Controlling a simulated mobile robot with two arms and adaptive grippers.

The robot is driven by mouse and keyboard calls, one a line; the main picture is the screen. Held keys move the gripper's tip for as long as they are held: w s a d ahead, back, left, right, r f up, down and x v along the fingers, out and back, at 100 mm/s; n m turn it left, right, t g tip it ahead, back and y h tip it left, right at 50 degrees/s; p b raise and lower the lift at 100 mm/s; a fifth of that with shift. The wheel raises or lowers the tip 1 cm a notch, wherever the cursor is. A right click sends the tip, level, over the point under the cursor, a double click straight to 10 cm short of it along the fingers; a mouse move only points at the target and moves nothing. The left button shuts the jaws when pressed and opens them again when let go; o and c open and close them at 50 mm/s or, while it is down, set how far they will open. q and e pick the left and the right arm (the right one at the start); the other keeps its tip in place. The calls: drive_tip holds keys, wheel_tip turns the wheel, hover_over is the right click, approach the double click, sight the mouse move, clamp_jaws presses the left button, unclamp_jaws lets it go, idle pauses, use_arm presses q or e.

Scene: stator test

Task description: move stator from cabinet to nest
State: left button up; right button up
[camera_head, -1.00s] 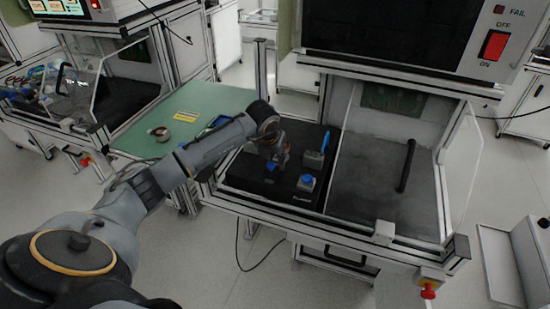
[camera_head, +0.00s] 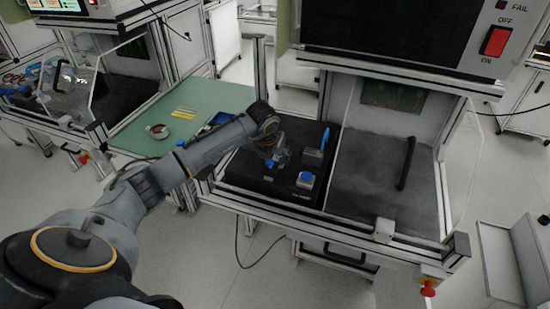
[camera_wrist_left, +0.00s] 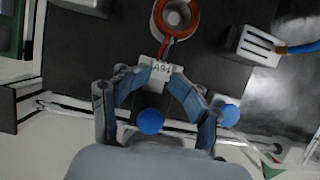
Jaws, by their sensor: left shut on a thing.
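The stator (camera_wrist_left: 176,16) is a ring with copper windings, at the top edge of the left wrist view. My left gripper (camera_wrist_left: 161,73) is shut on this tagged end of the stator, with a fingertip on each side. In the head view my left gripper (camera_head: 279,158) is low over the black fixture plate (camera_head: 252,179), and the stator is hard to make out there. I cannot tell whether the stator touches the plate or which part is its nest. My right gripper is not in view.
A grey block with a blue handle (camera_head: 316,155) and a block with a blue button (camera_head: 305,181) stand right of my left gripper. A clear panel (camera_head: 343,137) borders a grey bay with a black handle (camera_head: 407,165). A green table (camera_head: 180,126) bears a round part (camera_head: 158,131).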

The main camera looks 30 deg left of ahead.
use_arm(q)
drive_tip(key=v, duration=1.2)
drive_tip(key=shift+f, duration=0.1)
drive_tip(key=shift+d, duration=0.15)
